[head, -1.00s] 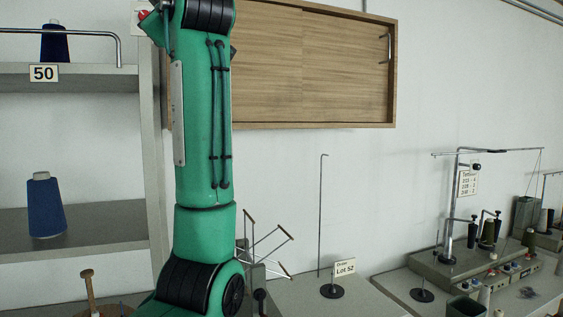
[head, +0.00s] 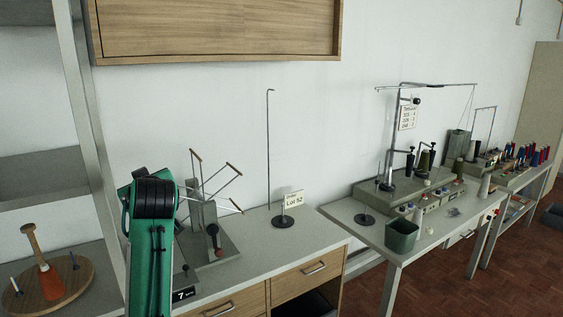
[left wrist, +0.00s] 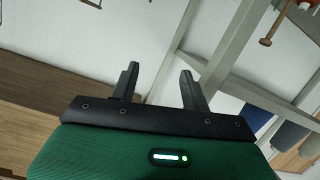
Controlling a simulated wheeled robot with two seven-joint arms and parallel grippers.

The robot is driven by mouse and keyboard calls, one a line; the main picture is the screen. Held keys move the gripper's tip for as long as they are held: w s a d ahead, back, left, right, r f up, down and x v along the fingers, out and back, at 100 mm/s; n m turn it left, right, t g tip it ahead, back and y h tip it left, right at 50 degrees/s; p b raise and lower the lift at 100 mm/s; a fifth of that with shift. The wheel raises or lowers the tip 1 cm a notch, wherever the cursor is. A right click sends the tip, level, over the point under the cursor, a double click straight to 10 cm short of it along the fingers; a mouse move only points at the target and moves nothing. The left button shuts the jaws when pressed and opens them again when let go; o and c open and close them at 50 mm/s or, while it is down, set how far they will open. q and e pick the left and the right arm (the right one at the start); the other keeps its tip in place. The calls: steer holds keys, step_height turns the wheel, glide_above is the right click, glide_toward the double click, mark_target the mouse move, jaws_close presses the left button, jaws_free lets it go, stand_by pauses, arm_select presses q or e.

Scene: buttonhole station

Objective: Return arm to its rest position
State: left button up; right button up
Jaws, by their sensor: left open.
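My green arm (head: 153,245) shows at the lower left of the head view, with a dark joint at its upper end. Its gripper does not show there. In the left wrist view my left gripper (left wrist: 159,70) has its two dark fingers apart, with nothing between them. Pale wall and grey shelf framing lie beyond the fingers, and no finger appears to touch anything. My right gripper is in neither view.
A grey shelf unit (head: 83,120) and a round wooden board (head: 75,282) with an orange cone are at left. A winder (head: 205,225) stands on the counter just right of my arm. A thin rod stand (head: 284,220) and machine table (head: 355,230) are farther right.

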arm_select(q)
steer(key=s+d+f+m+g+h, duration=0.1)
steer(key=s+f+m, duration=0.1)
steer(key=s+f, duration=0.6)
steer(key=s+d+f+m+g+h, duration=0.1)
steer(key=s+f+m+g+h, duration=0.15)
steer(key=f, duration=1.05)
steer(key=s+d+f+m+h, duration=0.1)
steer(key=s+d+f+m, duration=0.1)
steer(key=s+f, duration=0.6)
steer(key=s+d+f+m+g+h, duration=0.25)
steer(key=s+f, duration=0.45)
steer(key=s, duration=0.6)
steer(key=s+d+f+m+g+h, duration=0.1)
steer(key=s+d+f+m+g, duration=0.15)
steer(key=s+f, duration=0.75)
steer(key=s+f+g, duration=0.2)
steer(key=s+f, duration=0.1)
steer(key=f, duration=2.5)
steer(key=s+a+f+g, duration=0.1)
steer(key=s+a+f, duration=0.2)
steer(key=s+f, duration=1.6)
steer(key=shift+a+f, duration=0.15)
steer(key=shift+f, duration=0.2)
steer(key=shift+s, duration=0.1)
